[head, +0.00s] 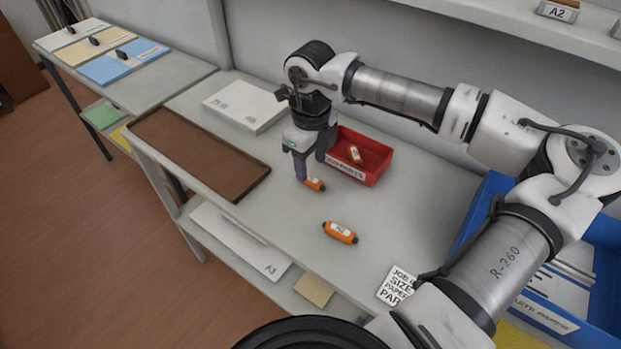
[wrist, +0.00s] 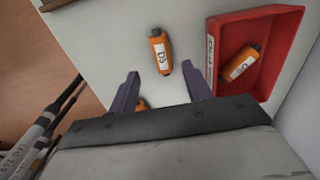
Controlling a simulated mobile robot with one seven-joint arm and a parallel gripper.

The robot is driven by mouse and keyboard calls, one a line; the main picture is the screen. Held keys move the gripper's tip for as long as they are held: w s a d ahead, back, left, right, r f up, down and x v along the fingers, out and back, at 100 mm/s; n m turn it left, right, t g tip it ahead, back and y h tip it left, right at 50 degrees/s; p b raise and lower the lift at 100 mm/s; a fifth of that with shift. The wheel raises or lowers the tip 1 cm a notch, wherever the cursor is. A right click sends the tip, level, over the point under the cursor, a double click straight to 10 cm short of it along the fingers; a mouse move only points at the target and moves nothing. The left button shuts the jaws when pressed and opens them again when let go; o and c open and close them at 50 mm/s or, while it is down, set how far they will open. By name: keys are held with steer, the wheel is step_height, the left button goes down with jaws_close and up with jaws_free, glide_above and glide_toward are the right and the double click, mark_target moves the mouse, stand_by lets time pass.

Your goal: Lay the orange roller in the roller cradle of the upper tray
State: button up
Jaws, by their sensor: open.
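Three orange rollers with white labels and dark ends are in view. One lies on the grey table (head: 400,205) near its front (head: 340,232). Another roller (head: 315,185) lies just in front of the red bin, partly behind a finger. A third roller (head: 355,154) is inside the bin. My gripper (head: 312,165) is open and empty above the table. In the wrist view, a roller marked D5 (wrist: 160,52) lies beyond my fingertips, and a sliver of another roller (wrist: 142,103) shows beside the left finger. I cannot make out a roller cradle or upper tray.
The red bin (head: 372,174) stands close to my gripper. A brown tray (head: 190,152) lies to the left, with a white box (head: 243,104) behind it. A blue bin (head: 482,200) and a printed card (head: 396,286) are at the right. The table between card and rollers is clear.

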mark_target(310, 178)
steer(key=shift+w+f+p, duration=0.15)
steer(key=shift+f+p, duration=0.25)
steer(key=shift+f, duration=0.9)
steer(key=shift+w+f+p, duration=0.1)
steer(key=shift+f+p, duration=0.3)
steer(key=shift+f, duration=0.9)
jaws_close()
